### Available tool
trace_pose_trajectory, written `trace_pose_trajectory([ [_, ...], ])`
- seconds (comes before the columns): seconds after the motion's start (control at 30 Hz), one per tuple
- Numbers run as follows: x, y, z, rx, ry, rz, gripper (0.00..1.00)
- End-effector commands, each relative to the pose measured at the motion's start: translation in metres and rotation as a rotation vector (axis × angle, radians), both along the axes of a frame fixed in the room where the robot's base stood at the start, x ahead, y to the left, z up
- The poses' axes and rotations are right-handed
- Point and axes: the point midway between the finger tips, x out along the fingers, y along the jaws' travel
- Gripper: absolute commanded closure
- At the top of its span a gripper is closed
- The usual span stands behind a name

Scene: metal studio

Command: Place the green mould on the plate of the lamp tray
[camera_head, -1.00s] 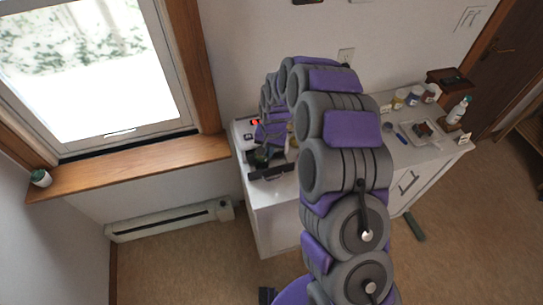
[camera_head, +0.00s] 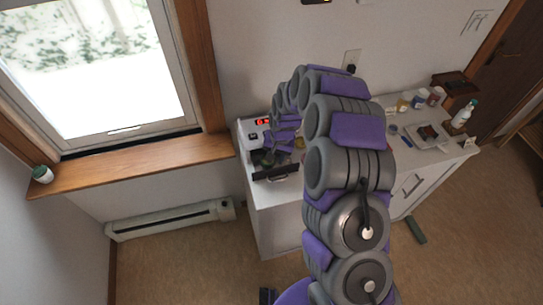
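A white device with a red lit display (camera_head: 263,122) stands at the left end of the white cabinet. A dark-fronted tray (camera_head: 275,172) with a light handle sticks out at its front; it appears to be the lamp tray. A small dark green shape (camera_head: 267,158), possibly the green mould, shows just behind the tray's front; I cannot tell whether it rests on the plate or is held. My gripper (camera_head: 273,150) is at the end of the purple and grey arm, over or beside the tray. Its fingers are too small and hidden to read. A yellowish-green item (camera_head: 299,142) shows beside the arm.
The cabinet top (camera_head: 411,126) carries several jars (camera_head: 420,98), a shallow tray (camera_head: 427,135) with dark and red contents, a blue item (camera_head: 406,142) and a bottle (camera_head: 464,114) on its right half. My arm hides the middle. A wooden sill (camera_head: 140,162) lies left.

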Motion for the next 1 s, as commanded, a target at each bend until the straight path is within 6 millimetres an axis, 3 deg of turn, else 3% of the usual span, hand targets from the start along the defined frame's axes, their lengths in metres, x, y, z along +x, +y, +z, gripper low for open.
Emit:
trace_pose_trajectory([
  [0.27,0.0,0.003,0.001,-0.004,0.0,-0.001,0.67],
  [0.47,0.0,0.01,0.014,-0.012,-0.002,-0.002,0.67],
  [0.83,-0.002,-0.01,0.087,0.002,-0.004,-0.003,0.67],
  [1.0,-0.003,-0.01,0.113,-0.001,-0.003,-0.001,0.67],
])
